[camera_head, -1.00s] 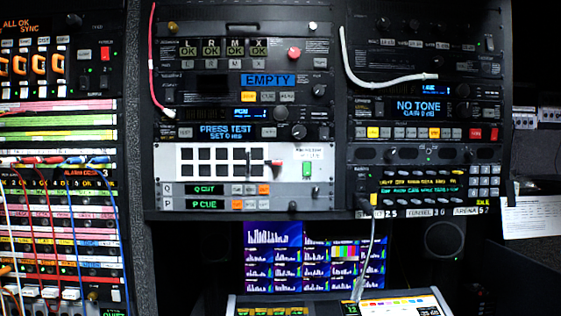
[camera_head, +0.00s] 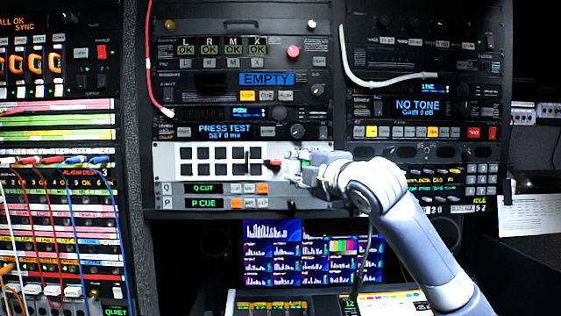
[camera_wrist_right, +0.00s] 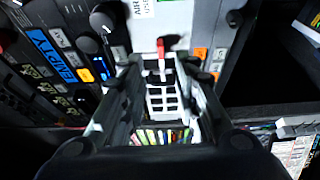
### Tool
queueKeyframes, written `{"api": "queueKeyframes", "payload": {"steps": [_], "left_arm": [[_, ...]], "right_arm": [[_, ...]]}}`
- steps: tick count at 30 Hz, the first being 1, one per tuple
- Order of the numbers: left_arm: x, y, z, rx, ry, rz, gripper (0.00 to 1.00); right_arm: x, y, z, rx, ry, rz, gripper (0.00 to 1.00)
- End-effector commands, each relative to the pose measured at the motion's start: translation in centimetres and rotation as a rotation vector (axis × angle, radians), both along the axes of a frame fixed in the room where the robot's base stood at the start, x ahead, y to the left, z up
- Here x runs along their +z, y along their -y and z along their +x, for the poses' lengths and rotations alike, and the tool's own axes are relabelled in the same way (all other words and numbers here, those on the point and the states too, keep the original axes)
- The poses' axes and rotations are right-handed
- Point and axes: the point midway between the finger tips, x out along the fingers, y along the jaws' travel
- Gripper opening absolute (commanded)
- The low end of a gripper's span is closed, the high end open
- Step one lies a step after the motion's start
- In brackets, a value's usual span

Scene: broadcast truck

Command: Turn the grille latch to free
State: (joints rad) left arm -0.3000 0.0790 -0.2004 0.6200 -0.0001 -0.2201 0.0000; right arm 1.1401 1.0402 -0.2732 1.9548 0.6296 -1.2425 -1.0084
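The white grille panel (camera_head: 165,160) with rows of dark square openings is in the middle rack, and it also shows in the right wrist view (camera_wrist_right: 161,84). The latch with a red tip (camera_head: 273,163) sticks out at the right end of the openings. In the right wrist view the red-tipped latch (camera_wrist_right: 161,48) stands ahead, between the lines of the two fingers. My right gripper (camera_head: 294,165) is just right of the latch in the head view. Its fingers are apart (camera_wrist_right: 162,72), with no object visibly clamped. Contact with the latch cannot be told. My left gripper is out of view.
A blue EMPTY display (camera_head: 267,79), a red round button (camera_head: 293,51) and knobs (camera_head: 297,130) sit above the grille. Q CUE strips (camera_head: 205,188) lie below. A pink cable (camera_head: 150,60) and white cable (camera_head: 375,80) hang on the racks. Monitors (camera_head: 272,240) stand beneath.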

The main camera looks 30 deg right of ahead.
Motion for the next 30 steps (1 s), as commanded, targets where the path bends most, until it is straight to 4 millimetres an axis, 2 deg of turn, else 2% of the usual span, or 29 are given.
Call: {"api": "queueKeyframes", "payload": {"steps": [6,13,18,27,30], "left_arm": [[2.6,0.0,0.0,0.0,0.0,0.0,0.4],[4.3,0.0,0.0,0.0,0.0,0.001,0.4],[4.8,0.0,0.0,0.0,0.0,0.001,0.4],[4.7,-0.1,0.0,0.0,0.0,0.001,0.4],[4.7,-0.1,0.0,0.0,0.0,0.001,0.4]], "right_arm": [[0.3,0.6,4.2,0.0,-0.005,0.004,0.28],[0.3,1.2,7.8,0.001,-0.002,0.004,0.28],[0.0,1.4,9.1,0.0,-0.003,0.002,0.28],[-0.1,1.4,9.3,0.0,-0.002,0.002,0.28],[-0.1,1.4,9.2,0.0,-0.002,0.002,0.06]]}}
